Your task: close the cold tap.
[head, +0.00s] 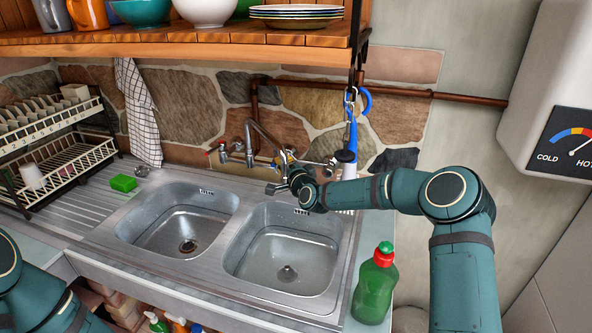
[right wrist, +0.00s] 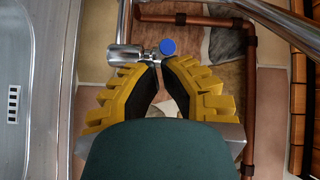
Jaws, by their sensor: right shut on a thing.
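The cold tap, with a round blue cap (right wrist: 167,47), shows in the right wrist view just beyond my fingertips. Its metal body (right wrist: 123,55) is at the left, with a short stem between the two. My right gripper (right wrist: 157,60) has yellow-backed fingers with dark pads, and their tips are closed in on the stem side of the tap. In the head view my right gripper (head: 282,161) is at the right end of the tap fitting and hides most of the cold tap. The red-marked tap (head: 222,148) is at the left end. My left gripper is out of the picture.
The curved spout (head: 249,130) rises between the taps. Below is a double steel sink (head: 170,250). A dish rack (head: 60,160) and green sponge (head: 123,183) are at the left.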

